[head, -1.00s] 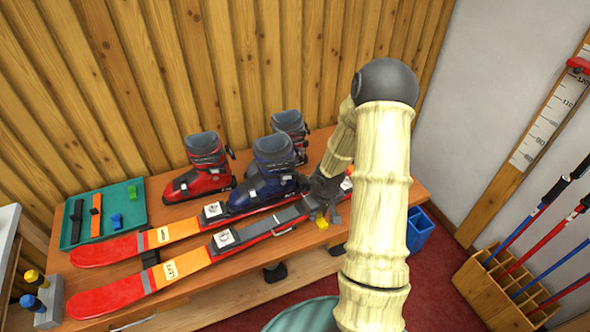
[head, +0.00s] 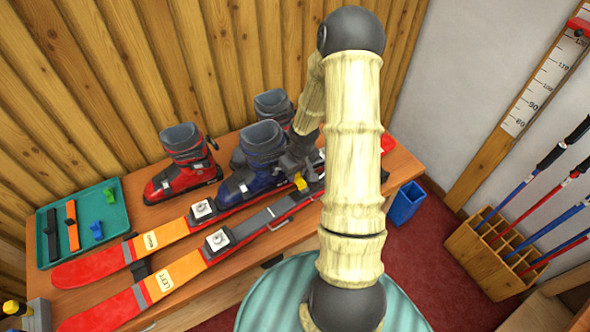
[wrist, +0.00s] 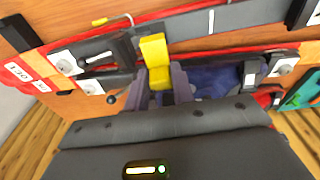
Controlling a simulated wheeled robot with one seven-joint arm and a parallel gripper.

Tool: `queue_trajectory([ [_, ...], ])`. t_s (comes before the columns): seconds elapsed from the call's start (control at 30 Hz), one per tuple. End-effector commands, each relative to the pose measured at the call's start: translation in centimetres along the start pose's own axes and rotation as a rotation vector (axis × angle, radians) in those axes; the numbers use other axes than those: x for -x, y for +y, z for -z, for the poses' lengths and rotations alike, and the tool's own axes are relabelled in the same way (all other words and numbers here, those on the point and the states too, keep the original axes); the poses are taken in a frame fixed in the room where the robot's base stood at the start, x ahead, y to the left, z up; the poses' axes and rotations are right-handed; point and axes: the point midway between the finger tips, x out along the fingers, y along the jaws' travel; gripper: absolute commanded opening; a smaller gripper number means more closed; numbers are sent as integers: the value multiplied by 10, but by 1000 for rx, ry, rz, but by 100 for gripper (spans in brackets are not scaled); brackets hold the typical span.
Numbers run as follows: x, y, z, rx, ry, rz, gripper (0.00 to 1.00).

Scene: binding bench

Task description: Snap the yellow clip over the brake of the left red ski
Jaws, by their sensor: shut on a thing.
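Two red skis lie side by side on the wooden bench. My gripper (head: 301,172) is shut on the yellow clip (head: 300,182) above the skis, right of the blue boot. In the wrist view, the clip (wrist: 154,50) sticks out between the fingers of my gripper (wrist: 163,84). I cannot tell whether it touches the ski.
The blue boot (head: 250,170) stands close by the rear ski, with a red boot (head: 184,165) behind left. A teal tray (head: 78,248) holds straps and green and blue clips. A blue bin (head: 405,203) and a pole rack (head: 490,262) are right.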

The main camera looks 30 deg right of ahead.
Motion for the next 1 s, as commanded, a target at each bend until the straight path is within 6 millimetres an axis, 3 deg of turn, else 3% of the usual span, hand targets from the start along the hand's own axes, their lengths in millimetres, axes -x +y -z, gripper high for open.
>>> queue_trajectory([
  [0.27,-5,0,-1,0,0,0,2],
  [1.0,-62,0,-8,1,0,0,2],
])
